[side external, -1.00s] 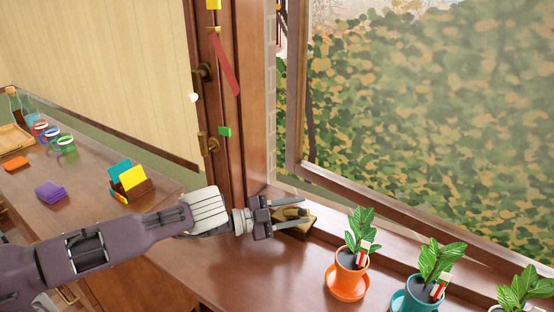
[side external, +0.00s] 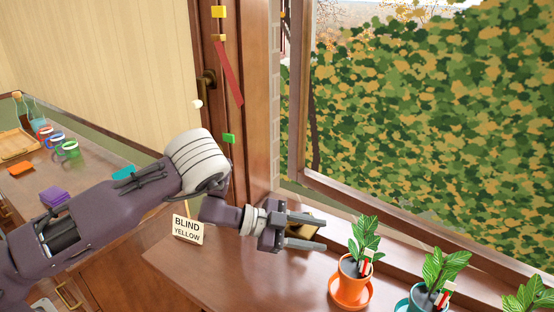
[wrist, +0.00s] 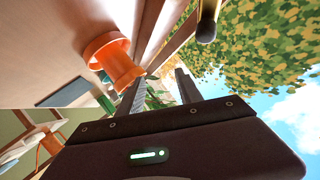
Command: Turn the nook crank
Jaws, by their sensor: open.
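The crank (side external: 306,229) is a small brass-coloured and dark piece at the window sill. In the side view it is partly hidden behind my gripper's fingers. My gripper (side external: 320,232) is open, its fingers pointing right beside the crank. I cannot tell whether they touch it. In the wrist view my gripper (wrist: 160,78) shows two spread fingers with nothing seen clamped between them. A dark rod with a brass-yellow edge (wrist: 207,22) is at the top of that view, outside the fingers; it may be the crank's handle.
A potted plant in an orange pot (side external: 352,285) stands right of my gripper, with a teal pot (side external: 418,300) beyond. A sign reading "BLIND YELLOW" (side external: 188,229) stands left of my gripper. Wood in front is clear.

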